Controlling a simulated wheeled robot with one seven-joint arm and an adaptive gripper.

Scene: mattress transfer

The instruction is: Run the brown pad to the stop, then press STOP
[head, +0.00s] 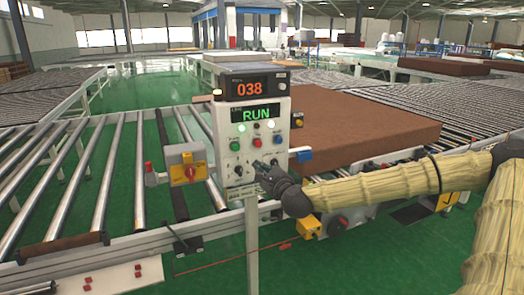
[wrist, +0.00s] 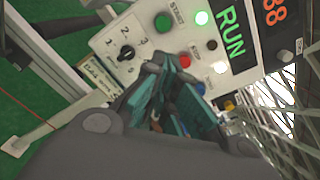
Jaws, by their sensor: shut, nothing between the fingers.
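The brown pad (head: 350,125) lies flat on the roller conveyor behind and to the right of the control box (head: 228,168). The box display reads RUN (head: 256,114), and a counter above reads 038 (head: 249,89). A green START button (head: 235,146) and a red button (head: 256,142) sit on the panel. The wrist view shows the green button (wrist: 162,22), red button (wrist: 185,61) and blue button (wrist: 200,88). My gripper (head: 262,166) is shut and empty, close to the panel's lower right. Its teal fingers (wrist: 172,84) point toward the red button; contact cannot be told.
A black selector dial (wrist: 126,53) is on the panel. Roller conveyors (head: 95,180) extend left and right. Green floor (head: 150,110) is open behind.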

